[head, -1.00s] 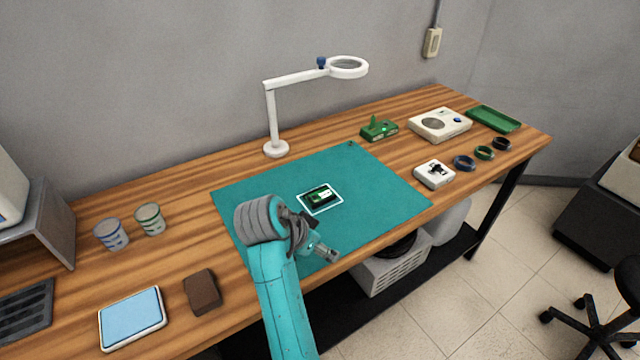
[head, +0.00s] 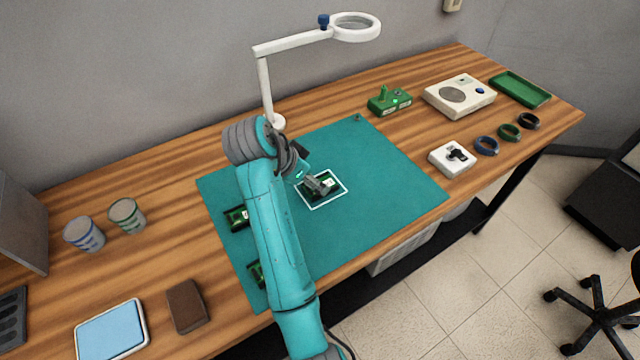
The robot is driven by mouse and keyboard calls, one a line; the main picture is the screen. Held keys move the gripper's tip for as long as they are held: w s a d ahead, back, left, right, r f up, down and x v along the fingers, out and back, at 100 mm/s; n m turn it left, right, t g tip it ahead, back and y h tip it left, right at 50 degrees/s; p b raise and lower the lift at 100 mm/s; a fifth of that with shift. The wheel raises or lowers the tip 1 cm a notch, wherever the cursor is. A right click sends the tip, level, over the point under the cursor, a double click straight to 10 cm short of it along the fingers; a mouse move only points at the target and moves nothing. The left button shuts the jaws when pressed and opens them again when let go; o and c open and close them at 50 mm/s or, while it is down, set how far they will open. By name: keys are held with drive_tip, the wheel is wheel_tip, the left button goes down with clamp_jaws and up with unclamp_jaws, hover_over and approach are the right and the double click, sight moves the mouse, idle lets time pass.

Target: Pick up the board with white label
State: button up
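A small green board (head: 332,183) with a white patch on it lies inside a white square outline on the teal mat (head: 390,180). My gripper (head: 322,188) is over this board and hides part of it. I cannot tell whether its fingers touch the board or are open or shut. A second dark green board (head: 235,219), with a small pale patch at its right end, lies at the mat's left edge, left of my arm. A third green board (head: 255,274) lies below it, partly hidden by my arm.
A white magnifier lamp (head: 265,90) stands behind the mat. A green device (head: 390,100), white device (head: 460,95), white box (head: 451,159), several coils (head: 486,146) and a green tray (head: 520,88) are right. Two cups (head: 127,216) stand left. The mat's right side is clear.

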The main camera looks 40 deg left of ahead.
sight(326, 179)
drive_tip(key=shift+x, duration=2.9)
drive_tip(key=shift+s+a+f, duration=0.15)
drive_tip(key=shift+s, duration=0.05)
drive_tip(key=shift+c, duration=0.3)
drive_tip(key=c, duration=1.3)
